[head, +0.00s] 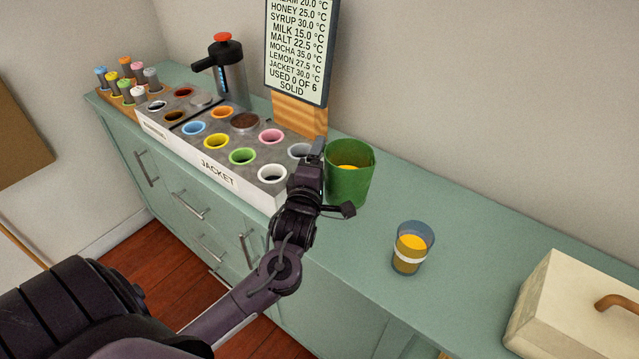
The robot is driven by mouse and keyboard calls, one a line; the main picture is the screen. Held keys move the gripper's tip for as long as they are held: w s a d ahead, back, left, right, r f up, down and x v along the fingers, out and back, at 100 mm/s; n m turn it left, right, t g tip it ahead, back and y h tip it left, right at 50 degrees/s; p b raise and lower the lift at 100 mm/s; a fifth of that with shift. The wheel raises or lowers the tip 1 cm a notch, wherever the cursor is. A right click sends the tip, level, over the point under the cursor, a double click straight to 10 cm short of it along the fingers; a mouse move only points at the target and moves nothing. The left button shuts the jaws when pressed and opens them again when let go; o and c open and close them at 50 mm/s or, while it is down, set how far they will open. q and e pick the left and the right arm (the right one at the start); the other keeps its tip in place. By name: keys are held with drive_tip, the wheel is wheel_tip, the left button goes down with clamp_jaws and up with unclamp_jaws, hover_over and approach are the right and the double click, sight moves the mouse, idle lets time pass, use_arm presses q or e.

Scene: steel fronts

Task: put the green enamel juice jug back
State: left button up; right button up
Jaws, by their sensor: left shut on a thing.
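The green enamel juice jug (352,186) stands upright at the middle of the view, with orange-yellow juice showing inside. My left gripper (330,180) is at the jug's left side and is shut on it. The fingertips are partly hidden against the jug, and I cannot tell whether its base touches the counter. To the left is the steel unit (225,168) labelled JACKET, with several coloured round wells; my gripper covers part of its right end. My right gripper is not in view.
A glass of orange juice (409,253) stands on the green counter (465,235) to the right. A cream box (570,310) is at the far right. A sign (299,45), a black-topped dispenser (226,70) and a bottle rack (125,90) stand behind and left.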

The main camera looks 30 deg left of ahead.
use_arm(q)
drive_tip(key=shift+f, duration=3.15)
drive_tip(key=shift+f, duration=0.1)
drive_tip(key=o, duration=1.7)
drive_tip(key=shift+f, duration=0.15)
drive_tip(key=shift+s+r, duration=0.1)
drive_tip(key=shift+r, duration=0.15)
drive_tip(key=b+v, duration=0.1)
drive_tip(key=v, duration=0.9)
drive_tip(key=shift+s+d+f, duration=0.15)
drive_tip(key=shift+s+d, duration=0.05)
drive_tip(key=shift+s, duration=0.05)
drive_tip(key=shift+s+d, duration=0.2)
drive_tip(key=shift+s, duration=0.4)
